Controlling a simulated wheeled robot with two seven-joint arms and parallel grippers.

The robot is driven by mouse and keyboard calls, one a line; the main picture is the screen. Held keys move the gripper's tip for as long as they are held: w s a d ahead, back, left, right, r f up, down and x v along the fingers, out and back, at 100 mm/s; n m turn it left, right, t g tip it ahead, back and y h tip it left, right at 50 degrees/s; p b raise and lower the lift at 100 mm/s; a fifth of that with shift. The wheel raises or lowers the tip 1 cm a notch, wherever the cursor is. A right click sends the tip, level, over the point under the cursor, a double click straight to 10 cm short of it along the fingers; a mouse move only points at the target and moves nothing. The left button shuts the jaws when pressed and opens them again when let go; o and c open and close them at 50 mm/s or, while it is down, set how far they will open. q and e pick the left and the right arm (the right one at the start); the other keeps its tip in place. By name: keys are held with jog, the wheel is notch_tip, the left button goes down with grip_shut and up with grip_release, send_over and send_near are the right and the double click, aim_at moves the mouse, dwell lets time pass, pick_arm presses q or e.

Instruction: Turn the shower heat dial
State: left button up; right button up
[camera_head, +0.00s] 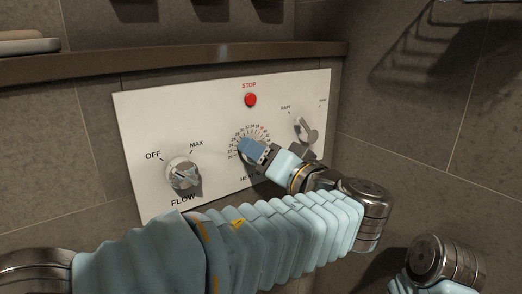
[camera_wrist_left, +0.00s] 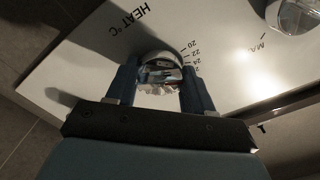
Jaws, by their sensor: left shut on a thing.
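The heat dial is a round metal knob with a numbered scale around it, in the middle of a white panel (camera_head: 222,175). My left gripper (camera_head: 247,147) is at the dial and covers most of it in the head view. In the left wrist view the chrome heat dial (camera_wrist_left: 161,68) sits between the two blue fingers of my left gripper (camera_wrist_left: 160,82), which is shut on it. The "HEAT °C" lettering and a few scale numbers show beside it. My right arm shows at the lower right of the head view; its gripper is out of frame.
The panel also carries a flow knob (camera_head: 183,174) at the left, a red stop button (camera_head: 250,100) above the dial, and a selector lever (camera_head: 306,130) at the right. A brown ledge (camera_head: 180,62) runs above the panel. Tiled walls surround it.

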pick_arm(q)
jog(key=m+p, duration=0.1)
jog(key=m, duration=0.2)
jog(key=shift+r, duration=0.15)
jog(key=m+p, duration=0.2)
jog(key=m, duration=0.1)
jog(key=shift+r, duration=0.1)
jog(key=shift+m+p, duration=0.95)
jog(key=shift+m, duration=0.25)
jog(key=o, duration=1)
jog(key=shift+o, duration=0.2)
